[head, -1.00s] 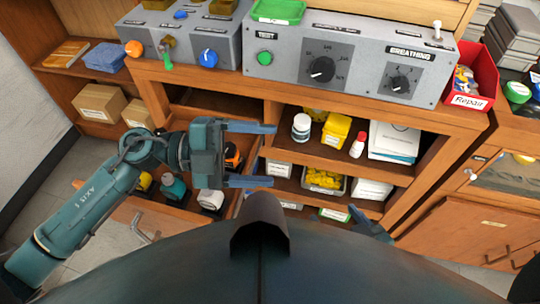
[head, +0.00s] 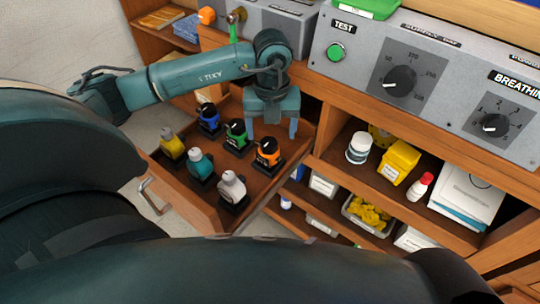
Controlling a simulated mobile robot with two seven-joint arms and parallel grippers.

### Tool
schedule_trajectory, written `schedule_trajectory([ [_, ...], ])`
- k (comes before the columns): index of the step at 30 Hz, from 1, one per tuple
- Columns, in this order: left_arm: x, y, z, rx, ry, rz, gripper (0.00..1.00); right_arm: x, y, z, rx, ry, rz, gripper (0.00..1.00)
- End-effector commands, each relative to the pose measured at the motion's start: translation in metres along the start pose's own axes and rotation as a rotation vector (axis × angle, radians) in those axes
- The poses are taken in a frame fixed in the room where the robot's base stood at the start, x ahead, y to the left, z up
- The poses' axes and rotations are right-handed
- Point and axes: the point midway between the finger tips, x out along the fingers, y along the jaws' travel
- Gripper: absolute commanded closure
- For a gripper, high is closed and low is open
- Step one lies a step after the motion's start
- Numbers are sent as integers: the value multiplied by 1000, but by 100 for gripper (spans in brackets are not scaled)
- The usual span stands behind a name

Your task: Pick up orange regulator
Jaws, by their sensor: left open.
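The orange regulator (head: 268,153), with a black top and a dark base, stands upright in the open wooden drawer (head: 292,160), at its right side. My left gripper (head: 272,134) is open and points down, its two blue fingers spread above and just behind the orange regulator. Nothing shows between the fingers. I cannot tell the exact height gap. My right gripper is not in view.
Other regulators share the drawer: blue (head: 208,120), green (head: 237,136), yellow (head: 171,145), teal (head: 201,166) and white (head: 232,189). The test panel (head: 440,60) stands above at the right. A shelf (head: 345,178) with jars and boxes is right of the drawer.

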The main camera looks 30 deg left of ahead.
Motion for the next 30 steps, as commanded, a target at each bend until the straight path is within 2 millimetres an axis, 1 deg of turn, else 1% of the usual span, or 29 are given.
schedule_trajectory([
  [1,8,0,0,0,1,1,26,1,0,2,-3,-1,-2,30],
  [8,24,2,-1,1,2,0,26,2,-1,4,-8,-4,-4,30],
  [13,50,8,-2,0,3,1,26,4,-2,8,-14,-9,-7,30],
  [16,63,7,-2,2,2,-1,26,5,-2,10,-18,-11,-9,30],
  [19,69,7,-2,2,1,-2,26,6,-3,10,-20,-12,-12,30],
  [26,69,6,-2,2,1,-2,26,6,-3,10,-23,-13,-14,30],
  [30,69,6,-2,2,1,-2,38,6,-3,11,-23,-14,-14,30],
])
